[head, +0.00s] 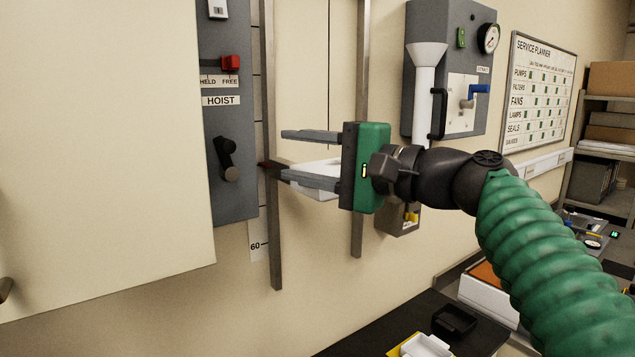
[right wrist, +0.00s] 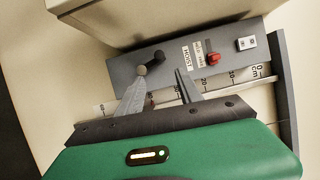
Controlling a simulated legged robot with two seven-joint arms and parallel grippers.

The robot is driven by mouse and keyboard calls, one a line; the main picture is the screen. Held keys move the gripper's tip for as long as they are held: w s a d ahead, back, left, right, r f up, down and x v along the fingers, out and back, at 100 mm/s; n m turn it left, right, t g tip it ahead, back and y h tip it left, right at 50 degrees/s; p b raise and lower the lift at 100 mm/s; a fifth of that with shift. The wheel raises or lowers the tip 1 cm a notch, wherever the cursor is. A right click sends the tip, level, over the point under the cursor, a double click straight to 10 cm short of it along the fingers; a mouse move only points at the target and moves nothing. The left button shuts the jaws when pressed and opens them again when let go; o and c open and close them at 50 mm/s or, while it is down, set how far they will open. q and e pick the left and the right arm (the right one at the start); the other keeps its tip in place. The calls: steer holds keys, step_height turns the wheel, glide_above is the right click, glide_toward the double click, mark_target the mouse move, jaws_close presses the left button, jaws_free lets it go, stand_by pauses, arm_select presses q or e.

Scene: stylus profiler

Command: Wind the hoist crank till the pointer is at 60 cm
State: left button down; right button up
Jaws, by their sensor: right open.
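The hoist panel (head: 232,195) is grey, with a black crank (head: 225,150) whose handle knob hangs at lower right. The crank also shows in the right wrist view (right wrist: 152,61). A small reddish pointer (head: 264,164) sits at the rail beside the panel, well above the 60 mark (head: 255,246). The scale (right wrist: 258,72) shows partly in the wrist view; I cannot read the pointer there. My right gripper (head: 283,154) is open and empty, right of the crank and apart from it, its fingers pointing left in front of the rails. My left gripper is not in view.
A red lever (head: 230,63) stands on the FREE side above the HOIST label. A large cream door or panel (head: 100,150) fills the left. A white carriage tray (head: 318,180) is between the rails, partly behind my gripper. Another grey wall unit (head: 450,60) stands right.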

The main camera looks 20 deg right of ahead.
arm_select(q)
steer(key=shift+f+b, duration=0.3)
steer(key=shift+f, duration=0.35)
arm_select(e)
steer(key=v, duration=0.3)
steer(key=shift+s+d, duration=0.15)
steer(key=shift+d, duration=0.1)
steer(key=shift+c, duration=0.3)
